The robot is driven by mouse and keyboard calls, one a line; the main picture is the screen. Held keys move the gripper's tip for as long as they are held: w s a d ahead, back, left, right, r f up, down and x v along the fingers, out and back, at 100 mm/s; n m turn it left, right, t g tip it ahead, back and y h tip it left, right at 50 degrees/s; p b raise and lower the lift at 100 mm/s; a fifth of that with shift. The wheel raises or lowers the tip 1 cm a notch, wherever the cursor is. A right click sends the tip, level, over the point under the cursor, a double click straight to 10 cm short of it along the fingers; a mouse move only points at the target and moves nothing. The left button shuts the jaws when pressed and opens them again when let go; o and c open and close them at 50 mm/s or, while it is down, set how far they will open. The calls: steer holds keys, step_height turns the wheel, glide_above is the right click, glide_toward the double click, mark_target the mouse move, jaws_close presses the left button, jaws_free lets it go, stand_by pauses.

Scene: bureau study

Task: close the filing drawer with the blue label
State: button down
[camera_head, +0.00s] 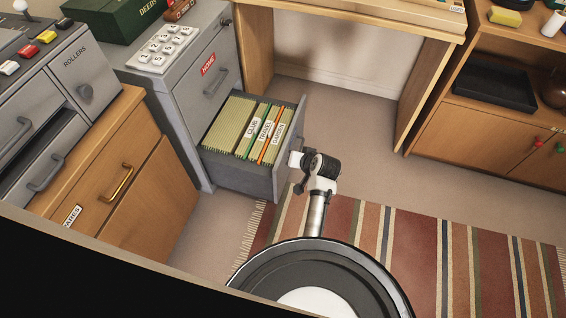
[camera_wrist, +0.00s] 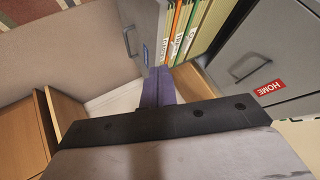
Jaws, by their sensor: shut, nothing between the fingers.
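The open filing drawer (camera_head: 238,180) is the lower one of the grey cabinet (camera_head: 180,105). It is pulled well out and full of hanging files. In the wrist view, its grey front (camera_wrist: 148,18) carries a handle (camera_wrist: 128,40) and a small blue label (camera_wrist: 146,55). My gripper (camera_wrist: 160,72) is shut and empty, its fingers pointing at the near edge of that drawer front. I cannot tell whether they touch it. In the head view, my wrist is just outside the drawer front, and the fingertips are not clear there.
The upper drawer with the red HOME label (camera_head: 208,65) is shut. A wooden cabinet (camera_head: 115,185) stands to the left, a desk (camera_head: 360,18) behind, and a shelf unit (camera_head: 460,130) to the right. A striped rug (camera_head: 420,250) lies on the open floor.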

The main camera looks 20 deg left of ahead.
steer(key=s+d+f+g, duration=0.2)
steer(key=s+d+f, duration=0.1)
steer(key=f, duration=0.1)
steer(key=a+r+x, duration=0.1)
steer(key=a+x, duration=0.1)
steer(key=x, duration=0.9)
steer(key=shift+a+f+m, duration=0.15)
steer(key=shift+a+m, duration=0.25)
steer(key=shift+a, duration=0.05)
steer(key=shift+s, duration=0.1)
steer(key=a+b, duration=0.6)
steer(key=a, duration=2.2)
steer(key=shift+w+a, duration=0.4)
steer(key=shift+w, duration=0.1)
